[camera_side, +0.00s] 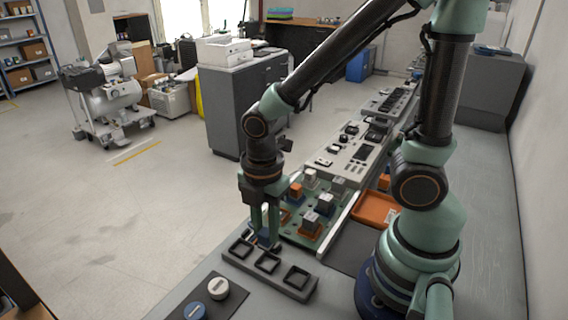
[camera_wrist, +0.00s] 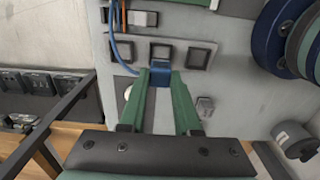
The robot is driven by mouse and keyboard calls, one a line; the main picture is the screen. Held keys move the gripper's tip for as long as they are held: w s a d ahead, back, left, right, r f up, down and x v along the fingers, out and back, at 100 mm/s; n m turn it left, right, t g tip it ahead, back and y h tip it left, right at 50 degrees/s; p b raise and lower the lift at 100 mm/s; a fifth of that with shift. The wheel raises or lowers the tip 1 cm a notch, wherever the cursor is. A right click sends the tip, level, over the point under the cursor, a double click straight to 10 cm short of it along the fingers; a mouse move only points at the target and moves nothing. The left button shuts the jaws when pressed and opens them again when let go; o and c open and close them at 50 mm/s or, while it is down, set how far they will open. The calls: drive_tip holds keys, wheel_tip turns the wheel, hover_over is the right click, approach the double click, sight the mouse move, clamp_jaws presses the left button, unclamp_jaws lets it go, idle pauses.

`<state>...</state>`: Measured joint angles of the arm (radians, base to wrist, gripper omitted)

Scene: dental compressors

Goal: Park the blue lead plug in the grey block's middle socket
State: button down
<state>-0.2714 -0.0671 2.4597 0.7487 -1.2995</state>
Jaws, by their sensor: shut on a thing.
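The grey block (camera_side: 285,283) lies in front of the green board and has three dark square sockets in a row. In the wrist view its middle socket (camera_wrist: 161,51) is just beyond my fingertips. My gripper (camera_side: 266,240) points down beside the block's far edge in the side view. It is shut on the blue lead plug (camera_wrist: 153,72), which shows between the fingertips (camera_wrist: 160,76) in the wrist view. A thin blue lead (camera_wrist: 114,45) curves away from the plug. The plug appears outside the socket; its height above the surface is hard to judge.
A green board (camera_side: 300,228) with grey and orange parts lies behind the block. An orange tray (camera_side: 376,208) is to its right. A white round knob (camera_side: 218,287) and a blue round knob (camera_side: 195,310) are in front of the block, at left.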

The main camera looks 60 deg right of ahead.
sight(267, 247)
drive_tip(key=shift+f, duration=1.85)
drive_tip(key=shift+f, duration=0.4)
idle(0.4)
drive_tip(key=shift+f, duration=0.35)
drive_tip(key=shift+f, duration=0.25)
idle(0.3)
drive_tip(key=c, duration=0.5)
unclamp_jaws()
drive_tip(key=shift+c, duration=0.2)
